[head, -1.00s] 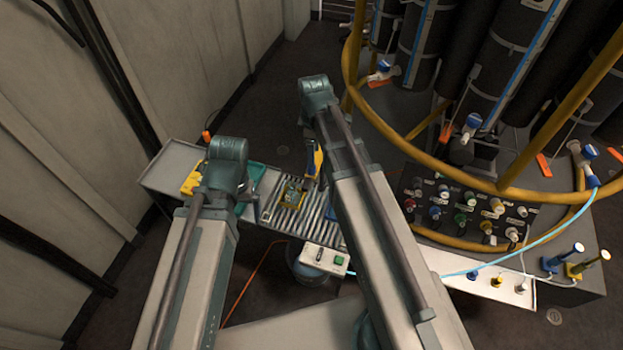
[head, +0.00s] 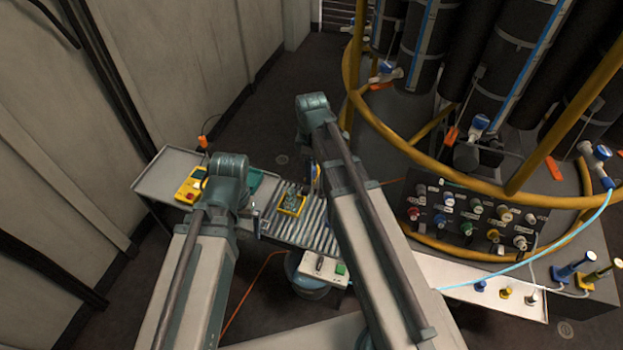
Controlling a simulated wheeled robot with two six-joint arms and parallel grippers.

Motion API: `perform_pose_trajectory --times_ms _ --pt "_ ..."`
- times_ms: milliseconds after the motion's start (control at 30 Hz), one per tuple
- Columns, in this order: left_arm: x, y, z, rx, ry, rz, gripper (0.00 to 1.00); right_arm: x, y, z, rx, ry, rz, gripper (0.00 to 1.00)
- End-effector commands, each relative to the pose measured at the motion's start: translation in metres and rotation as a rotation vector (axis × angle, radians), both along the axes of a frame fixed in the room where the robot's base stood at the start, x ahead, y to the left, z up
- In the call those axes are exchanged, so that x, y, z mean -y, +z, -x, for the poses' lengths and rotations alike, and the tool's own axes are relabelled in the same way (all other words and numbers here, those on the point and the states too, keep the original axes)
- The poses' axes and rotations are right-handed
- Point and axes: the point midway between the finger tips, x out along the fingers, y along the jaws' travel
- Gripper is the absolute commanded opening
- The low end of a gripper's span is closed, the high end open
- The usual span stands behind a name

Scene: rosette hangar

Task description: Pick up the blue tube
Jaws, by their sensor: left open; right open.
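The thin light blue tube (head: 540,257) hangs from a blue-and-white fitting (head: 606,182) on the ring stand at the right. It curves down and left across the white bench edge and passes behind my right arm. My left gripper (head: 257,213) shows only in small part past my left arm, over the left end of the roller conveyor, away from the tube. My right gripper (head: 313,177) is mostly hidden behind my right arm, over the conveyor and left of the tube. Neither gripper touches the visible part of the tube.
The roller conveyor (head: 318,232) carries a yellow tray (head: 292,204). A yellow box (head: 190,186) lies on the grey table at left. A connector panel (head: 472,216) stands under the yellow ring rail (head: 455,179). Blue and yellow posts (head: 570,270) stand at far right.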

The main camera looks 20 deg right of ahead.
Motion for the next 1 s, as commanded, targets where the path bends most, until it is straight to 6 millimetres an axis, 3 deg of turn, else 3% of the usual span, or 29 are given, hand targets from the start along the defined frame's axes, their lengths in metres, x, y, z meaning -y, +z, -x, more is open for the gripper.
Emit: perform_pose_trajectory --times_ms 67,467,1000 --pt "0.0000 0.0008 0.0000 0.000 0.000 0.000 1.00 0.0001 0.0008 0.0000 0.000 0.000 0.000 0.69" --pt "0.0000 0.0008 0.0000 0.000 0.000 0.000 1.00 0.0002 0.0008 0.0000 0.000 0.000 0.000 0.00" --pt "0.0000 0.0065 0.0000 0.000 0.000 0.000 1.00 0.0001 0.0066 0.0000 0.000 0.000 0.000 0.00"
